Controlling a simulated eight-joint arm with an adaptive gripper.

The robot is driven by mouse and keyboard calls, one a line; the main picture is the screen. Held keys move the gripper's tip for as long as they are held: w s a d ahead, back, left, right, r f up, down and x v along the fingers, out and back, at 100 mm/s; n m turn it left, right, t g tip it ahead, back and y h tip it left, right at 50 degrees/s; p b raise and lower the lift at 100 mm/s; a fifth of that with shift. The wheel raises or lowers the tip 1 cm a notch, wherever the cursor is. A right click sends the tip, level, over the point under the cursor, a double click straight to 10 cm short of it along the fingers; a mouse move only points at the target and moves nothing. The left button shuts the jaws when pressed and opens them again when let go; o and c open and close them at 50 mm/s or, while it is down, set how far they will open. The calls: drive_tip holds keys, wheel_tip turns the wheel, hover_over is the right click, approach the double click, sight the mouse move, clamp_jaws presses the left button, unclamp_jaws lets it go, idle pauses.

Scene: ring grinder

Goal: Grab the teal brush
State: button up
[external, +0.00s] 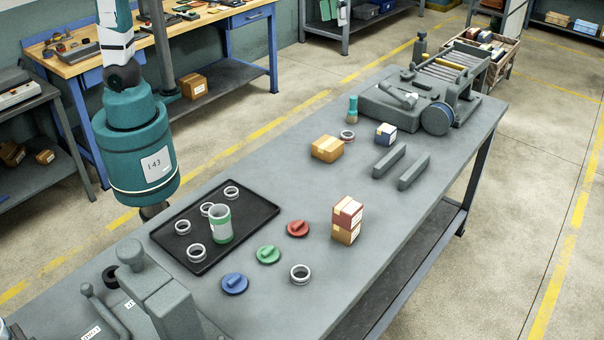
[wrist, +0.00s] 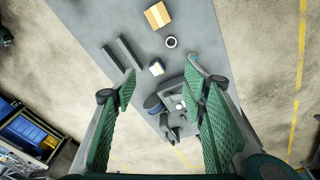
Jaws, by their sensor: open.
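The teal brush (external: 352,110) stands upright on the grey workbench (external: 300,190) in the external view, with a teal upper part and a tan lower part. It is near the grey machine at the far end, just behind a metal ring. The fingers do not show in the external view.
Close to the brush are a metal ring (external: 347,135), a blue-and-white box (external: 385,134), an orange box (external: 327,148) and the grey machine (external: 425,95). Two grey bars (external: 401,165) lie nearby. A black tray (external: 262,212) with rings and a jar occupies the near half.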

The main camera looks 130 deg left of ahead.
sight(352, 97)
drive_tip(key=s+a+f+n+g+h+b, duration=0.1)
drive_tip(key=s+a+f+n, duration=0.15)
drive_tip(key=a, duration=0.75)
drive_tip(key=s+a+f+n, duration=0.2)
drive_tip(key=a+f, duration=0.1)
drive_tip(key=a, duration=0.8)
drive_tip(key=shift+m, duration=0.25)
drive_tip(key=f, duration=2.1)
drive_tip(key=d+f, duration=0.1)
drive_tip(key=f, duration=1)
drive_tip(key=shift+w+f, duration=0.15)
drive_tip(key=shift+f, duration=0.5)
drive_tip(key=shift+f, duration=0.1)
drive_tip(key=shift+f, duration=1.2)
drive_tip(key=shift+f, duration=0.1)
drive_tip(key=shift+w+a+f, duration=0.1)
drive_tip(key=shift+f, duration=2.4)
drive_tip(key=c, duration=1.1)
